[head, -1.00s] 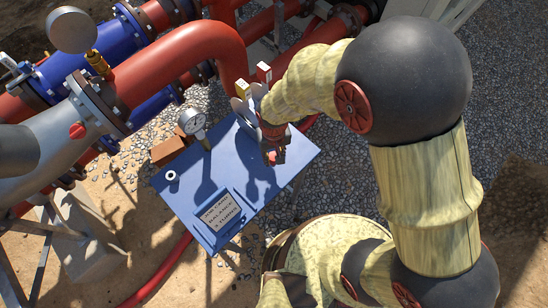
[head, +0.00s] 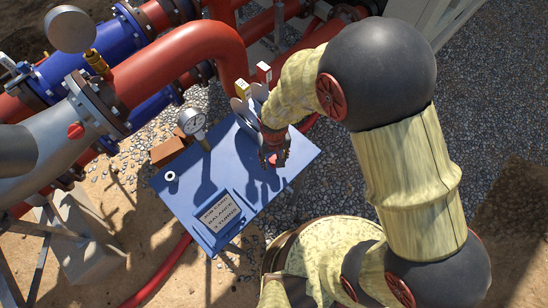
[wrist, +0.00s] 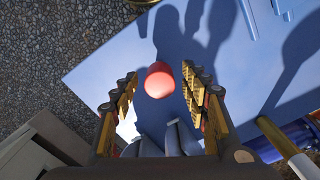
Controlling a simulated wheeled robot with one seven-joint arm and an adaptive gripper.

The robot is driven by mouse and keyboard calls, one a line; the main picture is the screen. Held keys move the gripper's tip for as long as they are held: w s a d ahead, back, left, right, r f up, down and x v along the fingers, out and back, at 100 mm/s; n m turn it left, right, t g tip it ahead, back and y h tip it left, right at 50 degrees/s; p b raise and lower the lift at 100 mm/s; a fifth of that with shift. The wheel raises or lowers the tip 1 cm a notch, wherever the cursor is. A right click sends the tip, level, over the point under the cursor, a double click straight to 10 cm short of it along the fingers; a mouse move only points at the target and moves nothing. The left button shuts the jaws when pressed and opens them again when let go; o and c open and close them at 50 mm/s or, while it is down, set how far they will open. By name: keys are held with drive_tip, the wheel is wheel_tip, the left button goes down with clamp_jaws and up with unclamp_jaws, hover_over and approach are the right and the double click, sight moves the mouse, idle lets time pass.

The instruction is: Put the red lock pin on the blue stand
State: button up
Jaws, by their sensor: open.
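The red lock pin (wrist: 158,82) shows in the wrist view as a short red round-topped piece between my fingers, with space on both sides. My gripper (wrist: 160,92) is open around it. In the head view my gripper (head: 274,154) is over the right part of the blue stand (head: 240,170) and points down, hiding most of the pin. The blue stand's flat top (wrist: 110,70) also shows behind the pin in the wrist view. I cannot tell whether the pin touches the stand.
A pressure gauge (head: 192,122) and a label plate (head: 220,213) are on the stand, with a small white ring (head: 171,176) at its left. Large red pipes (head: 190,60) and blue pipes (head: 85,55) run behind.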

wheel_tip(320, 180, up, 12)
drive_tip(key=p, duration=0.2)
drive_tip(key=w+d+r+m+t, duration=0.2)
drive_tip(key=d+r, duration=0.8)
drive_tip(key=r, duration=0.4)
drive_tip(key=s+d+r+m+t, duration=0.2)
drive_tip(key=s+d+r+t, duration=0.1)
drive_tip(key=s+d+r, duration=0.6)
drive_tip(key=d+r, duration=0.3)
drive_tip(key=r, duration=0.1)
drive_tip(key=shift+s+d+t, duration=0.3)
drive_tip(key=shift+d, duration=0.05)
wheel_tip(320, 180, down, 7)
drive_tip(key=b, duration=0.7)
drive_tip(key=shift+r, duration=0.2)
